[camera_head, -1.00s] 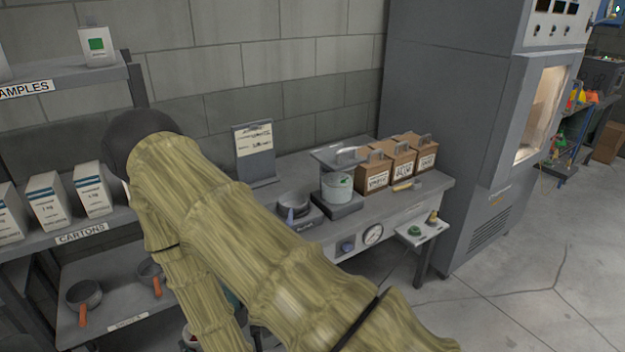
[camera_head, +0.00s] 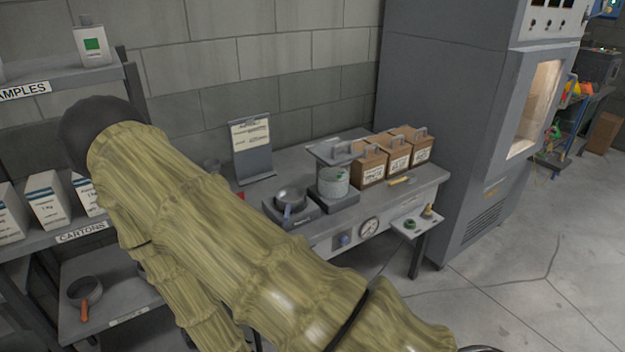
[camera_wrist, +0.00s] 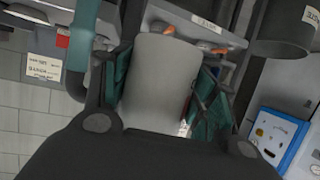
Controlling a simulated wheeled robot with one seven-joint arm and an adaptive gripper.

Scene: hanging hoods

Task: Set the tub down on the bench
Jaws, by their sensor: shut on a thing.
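A plain pale grey tub (camera_wrist: 158,75) fills the middle of the wrist view. My gripper (camera_wrist: 163,92) is shut on it, with a teal-padded finger on each side. In the head view, the tub in my grip cannot be made out and my gripper is hidden behind my sleeved arm. The grey bench (camera_head: 285,160) stands against the block wall in the head view. My arm covers its left part. The gap between the tub and the bench cannot be judged.
On the bench are a sign stand (camera_head: 252,150), a dark pan (camera_head: 291,198), a pale container (camera_head: 333,182) under a raised plate, and cardboard boxes (camera_head: 370,168). Shelves with cartons (camera_head: 45,205) stand left.

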